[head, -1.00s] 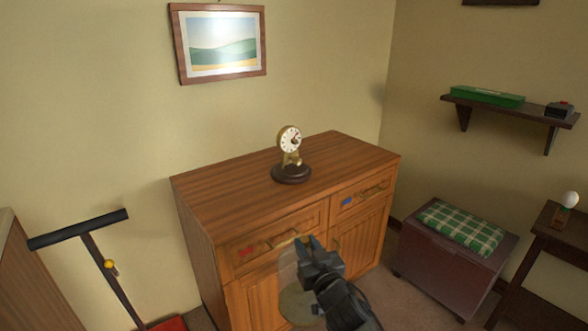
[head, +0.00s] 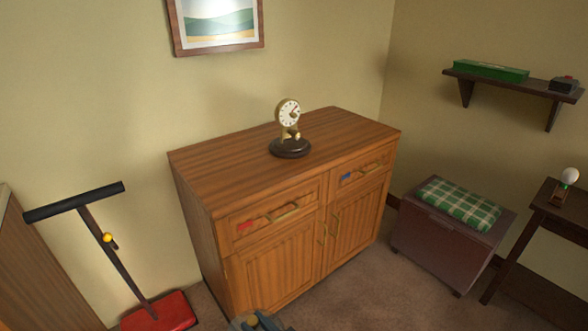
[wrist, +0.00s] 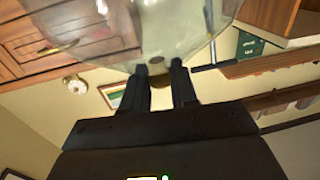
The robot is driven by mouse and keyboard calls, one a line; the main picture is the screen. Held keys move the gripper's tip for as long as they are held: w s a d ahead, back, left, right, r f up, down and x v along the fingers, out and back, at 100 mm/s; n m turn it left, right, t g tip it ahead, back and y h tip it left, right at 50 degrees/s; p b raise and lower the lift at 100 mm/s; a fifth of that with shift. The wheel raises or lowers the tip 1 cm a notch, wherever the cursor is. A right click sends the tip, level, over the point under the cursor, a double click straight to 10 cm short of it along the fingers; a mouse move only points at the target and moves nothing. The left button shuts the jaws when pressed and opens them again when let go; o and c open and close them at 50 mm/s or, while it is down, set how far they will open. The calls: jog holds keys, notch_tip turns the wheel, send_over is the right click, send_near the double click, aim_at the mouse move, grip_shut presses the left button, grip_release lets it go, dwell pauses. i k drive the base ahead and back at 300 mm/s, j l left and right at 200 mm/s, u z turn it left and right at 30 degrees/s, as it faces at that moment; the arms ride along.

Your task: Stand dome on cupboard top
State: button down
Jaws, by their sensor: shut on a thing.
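The clear glass dome (wrist: 130,35) fills the top of the wrist view. My gripper (wrist: 165,70) is shut on it, with its fingertips at the dome's small knob. In the head view only the tip of my gripper (head: 262,322) shows at the bottom edge, in front of the cupboard, with a faint bit of the dome beside it. The wooden cupboard (head: 225,170) has a bare top except for a gold clock (head: 289,115) on a round dark base (head: 290,148). The clock is uncovered. It also shows in the wrist view (wrist: 74,83).
A red-based stand with a black T-handle (head: 75,202) is left of the cupboard. A chest with a green checked cushion (head: 458,203) and a small dark table (head: 565,210) are at right. A wall shelf (head: 510,82) holds a green box. Carpet is clear before the cupboard.

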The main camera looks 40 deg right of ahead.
aim_at(344, 130)
jog(key=i+z, duration=0.25)
jog(key=z, duration=0.2)
jog(key=i+z, duration=0.4)
jog(key=k+j, duration=0.05)
jog(key=k, duration=0.05)
